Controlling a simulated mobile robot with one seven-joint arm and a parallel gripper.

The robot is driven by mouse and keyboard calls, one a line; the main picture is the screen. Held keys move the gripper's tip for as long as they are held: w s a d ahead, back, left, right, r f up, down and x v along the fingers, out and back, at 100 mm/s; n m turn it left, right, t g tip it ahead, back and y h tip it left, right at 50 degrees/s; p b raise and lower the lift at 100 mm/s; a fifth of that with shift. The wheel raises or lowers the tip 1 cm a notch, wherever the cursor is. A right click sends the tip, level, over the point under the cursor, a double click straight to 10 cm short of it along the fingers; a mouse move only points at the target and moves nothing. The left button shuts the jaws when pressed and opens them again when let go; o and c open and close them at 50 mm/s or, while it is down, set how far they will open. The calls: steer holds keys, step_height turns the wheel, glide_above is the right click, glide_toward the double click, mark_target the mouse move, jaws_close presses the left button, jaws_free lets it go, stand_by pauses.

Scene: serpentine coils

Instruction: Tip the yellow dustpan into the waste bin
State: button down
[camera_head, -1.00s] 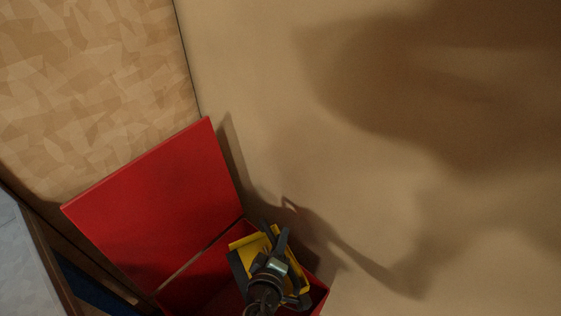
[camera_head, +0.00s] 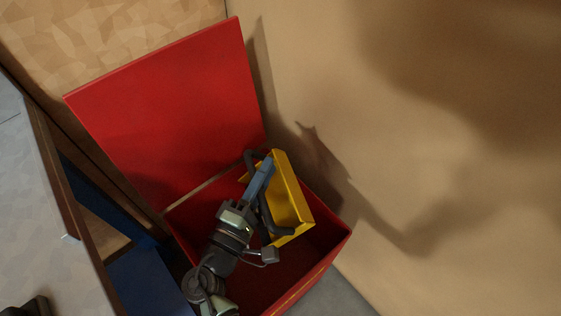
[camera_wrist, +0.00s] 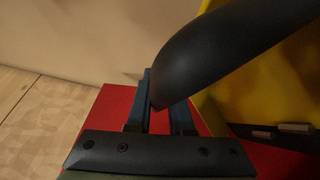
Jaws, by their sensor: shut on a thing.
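The yellow dustpan (camera_head: 290,200) is over the red waste bin (camera_head: 318,270), steeply tilted, in the head view. My gripper (camera_head: 262,178) is shut on its dark handle, which also shows as a thick dark curve (camera_wrist: 215,50) between and above my fingers (camera_wrist: 163,105) in the wrist view. The pan's yellow side (camera_wrist: 280,85) is at the right there, with small pale pieces (camera_wrist: 293,128) by its lower part. The bin's red lid (camera_head: 170,110) stands open at the back left. My arm hides part of the bin's inside, and I cannot tell whether anything lies in it.
A tan wall (camera_head: 400,130) rises close behind and right of the bin. A grey-topped cabinet (camera_head: 35,220) with blue inner parts stands close on the left. The visible bin interior under the dustpan is open.

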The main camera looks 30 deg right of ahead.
steer(key=w+a+n+t+h+b, duration=0.1)
steer(key=a+n+t+b, duration=0.3)
steer(key=a+n+b, duration=0.2)
steer(key=shift+w+a+n+t+h+b, duration=0.35)
steer(key=shift+a+b, duration=0.35)
steer(key=shift+a, duration=0.4)
steer(key=shift+s+r, duration=0.1)
stand_by(0.4)
step_height(320, 180, up, 6)
steer(key=p, duration=0.4)
steer(key=shift+p, duration=0.4)
steer(key=s+a+f+n+t+y, duration=0.2)
steer(key=a+f+n+t+y, duration=0.45)
steer(key=y, duration=0.35)
step_height(320, 180, up, 20)
steer(key=p, duration=2.1)
steer(key=shift+s+d+r+m+p, duration=0.15)
steer(key=shift+s+d+m+p, duration=0.15)
steer(key=shift+m, duration=0.1)
